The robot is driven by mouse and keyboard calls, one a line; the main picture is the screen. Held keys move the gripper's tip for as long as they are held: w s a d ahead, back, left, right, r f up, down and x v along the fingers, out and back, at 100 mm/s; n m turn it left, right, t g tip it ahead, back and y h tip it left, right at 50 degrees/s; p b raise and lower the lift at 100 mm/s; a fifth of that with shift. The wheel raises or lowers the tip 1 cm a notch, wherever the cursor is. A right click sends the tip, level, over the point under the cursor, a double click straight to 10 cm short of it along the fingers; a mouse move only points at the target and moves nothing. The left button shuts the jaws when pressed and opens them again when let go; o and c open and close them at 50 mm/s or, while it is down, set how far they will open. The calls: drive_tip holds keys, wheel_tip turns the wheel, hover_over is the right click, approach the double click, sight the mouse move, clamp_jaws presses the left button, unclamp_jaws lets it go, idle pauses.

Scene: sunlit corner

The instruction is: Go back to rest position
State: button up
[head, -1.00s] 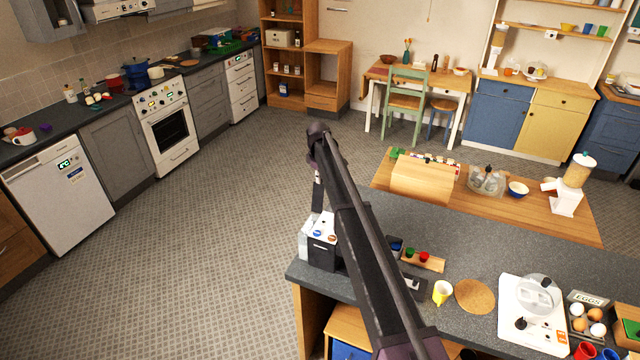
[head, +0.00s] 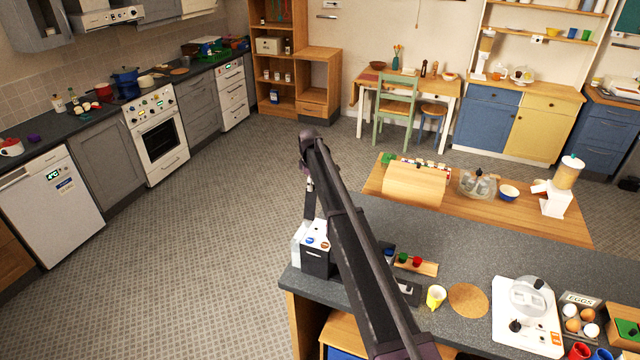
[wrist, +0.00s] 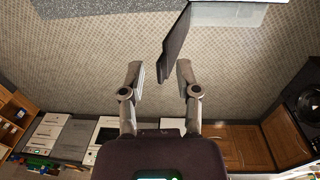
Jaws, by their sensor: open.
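My arm reaches out over the grey counter (head: 460,245) in the head view. My gripper (head: 309,212) hangs down from its end, close to a black and white box (head: 316,262) at the counter's left end. A dark flat panel (wrist: 175,48) shows just beyond the fingertips, beside a white surface (wrist: 240,13). I cannot tell whether the gripper touches the box.
On the counter stand a yellow mug (head: 436,297), a round cork mat (head: 468,300), a white appliance (head: 527,315) and an egg tray (head: 580,320). A wooden table (head: 440,205) adjoins behind. The patterned floor (head: 215,230) to the left is open, up to the kitchen units.

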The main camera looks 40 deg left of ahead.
drive_tip(key=shift+s+d, duration=0.1)
drive_tip(key=w+d+f+m+b, duration=0.1)
drive_tip(key=d, duration=0.6)
drive_tip(key=w+d+f+m+b, duration=0.1)
drive_tip(key=d+m, duration=0.1)
drive_tip(key=d, duration=0.6)
drive_tip(key=w+d+f+m+b, duration=0.1)
drive_tip(key=d+f+b, duration=0.1)
drive_tip(key=d, duration=0.6)
drive_tip(key=shift+d+f+m, duration=0.1)
drive_tip(key=shift+d+m, duration=0.15)
drive_tip(key=shift+m, duration=0.15)
drive_tip(key=s+d+f+m+b, duration=0.3)
drive_tip(key=s+d, duration=0.1)
drive_tip(key=d, duration=0.9)
drive_tip(key=s+d+f+m+b, duration=0.2)
drive_tip(key=s+d+m, duration=0.15)
drive_tip(key=d, duration=0.95)
drive_tip(key=s+d+f+m+b, duration=0.3)
drive_tip(key=d+m, duration=0.1)
drive_tip(key=d, duration=0.9)
drive_tip(key=s+d+f+m+b, duration=0.1)
drive_tip(key=s+d+m+b, duration=0.1)
drive_tip(key=s+d, duration=0.4)
drive_tip(key=s+d+f+m+b, duration=0.1)
drive_tip(key=s+d+f+m, duration=0.1)
drive_tip(key=s+d, duration=0.5)
drive_tip(key=shift+d+f+m+g+b, duration=0.35)
drive_tip(key=shift+d+m, duration=0.4)
drive_tip(key=shift+d, duration=0.4)
